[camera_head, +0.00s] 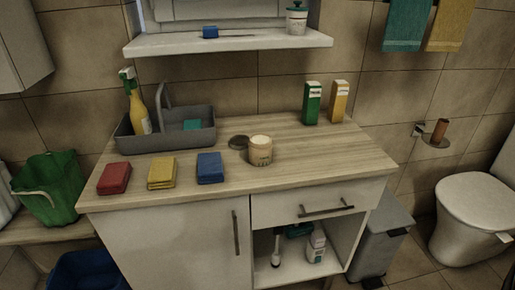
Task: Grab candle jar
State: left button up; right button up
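The candle jar (260,151) is a small cream jar with a label and an open top. It stands upright on the wooden counter (320,150), near the middle. A dark round lid (238,142) lies on the counter just left of and behind the jar. Neither of my grippers shows in the head view.
Red (114,178), yellow (162,172) and blue (210,168) sponges lie left of the jar. A grey caddy (185,139) with a yellow spray bottle (138,108) stands behind them. Green (312,103) and yellow (339,101) boxes stand back right. The counter right of the jar is clear.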

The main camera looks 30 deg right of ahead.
aim_at(260, 144)
jog(key=u, duration=0.05)
jog(key=k, duration=0.5)
jog(key=z, duration=1.6)
jog(key=i, duration=1)
jog(key=u, duration=2)
